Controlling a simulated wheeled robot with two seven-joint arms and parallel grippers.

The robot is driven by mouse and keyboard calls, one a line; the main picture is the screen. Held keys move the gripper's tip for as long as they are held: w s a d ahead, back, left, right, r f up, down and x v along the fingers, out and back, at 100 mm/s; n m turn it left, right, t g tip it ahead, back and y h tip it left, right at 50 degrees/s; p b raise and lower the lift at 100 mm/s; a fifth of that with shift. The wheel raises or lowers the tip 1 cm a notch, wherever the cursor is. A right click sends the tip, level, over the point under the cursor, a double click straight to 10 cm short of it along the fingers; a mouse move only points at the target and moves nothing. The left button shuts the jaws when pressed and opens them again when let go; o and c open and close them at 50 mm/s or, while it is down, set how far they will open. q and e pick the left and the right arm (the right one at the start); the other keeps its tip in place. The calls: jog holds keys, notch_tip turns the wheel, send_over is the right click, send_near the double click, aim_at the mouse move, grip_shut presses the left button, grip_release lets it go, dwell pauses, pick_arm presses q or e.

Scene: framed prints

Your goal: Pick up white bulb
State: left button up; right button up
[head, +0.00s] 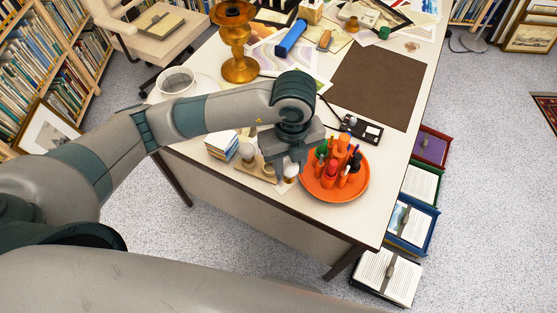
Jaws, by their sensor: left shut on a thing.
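A row of small whitish bulbs stands on a tan wooden holder (245,164) near the front edge of the desk. One white bulb (291,171) is at the right end of the row, by my left gripper (285,174). The gripper points down and is shut on this white bulb, hiding part of it. I cannot tell whether the bulb is clear of the holder. Another bulb (247,153) stands further left. My right gripper is not in view.
An orange plate (331,194) with several markers stands close to the right of my left gripper. A brown mat (378,87) lies behind. An amber candlestick (237,42) stands at the back.

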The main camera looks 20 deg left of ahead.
pick_arm(q)
jog(key=shift+s+d+r, duration=0.75)
jog(key=shift+s+d, duration=0.05)
jog(key=shift+d, duration=0.05)
jog(key=m, duration=0.2)
jog(key=a+m, duration=0.1)
jog(key=m, duration=0.1)
jog(key=w+a+r+m, duration=0.1)
jog(key=m, duration=0.1)
jog(key=shift+a, duration=0.1)
jog(key=w+a+r+n, duration=0.1)
jog(key=a+r+n, duration=0.3)
jog(key=n, duration=1.3)
jog(key=w+a+r+n, duration=0.1)
jog(key=a+r+n, duration=0.3)
jog(key=n, duration=1.3)
jog(key=a, duration=0.4)
jog(key=shift+w+a+n, duration=0.2)
jog(key=shift+w+n, duration=0.2)
jog(key=shift+w+r, duration=0.1)
